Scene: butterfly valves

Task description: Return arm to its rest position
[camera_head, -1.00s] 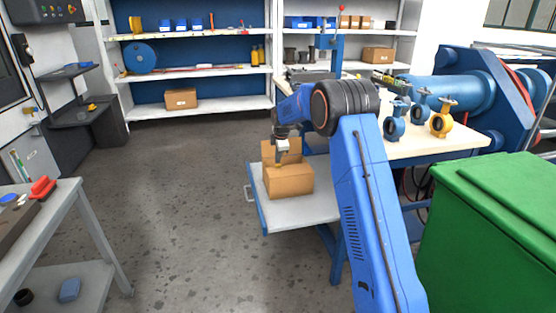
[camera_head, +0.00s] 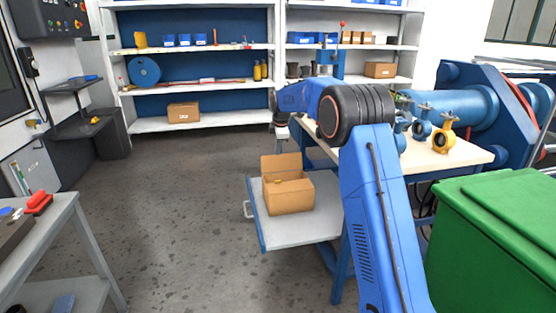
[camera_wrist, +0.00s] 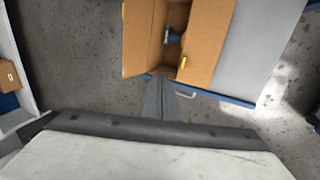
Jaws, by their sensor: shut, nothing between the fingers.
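My arm reaches up and to the left over the cart, with its blue elbow raised. In the head view my gripper (camera_head: 282,134) is small and partly blurred at the arm's end, above and behind the open cardboard box (camera_head: 290,196). In the wrist view my gripper's fingers (camera_wrist: 163,98) are together and empty, just beside the box (camera_wrist: 205,50) in the picture. The box holds a blue part (camera_wrist: 173,38) and something yellow (camera_wrist: 184,62). A yellow valve (camera_head: 445,134) and blue valves (camera_head: 421,124) stand on the bench, one partly hidden by my arm.
The box stands on a grey cart (camera_head: 300,230). A wooden-topped bench (camera_head: 470,159) is at right, with a green bin (camera_head: 500,220) in front. Shelves (camera_head: 200,122) line the back. A grey table (camera_head: 50,225) is at left. The floor between is clear.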

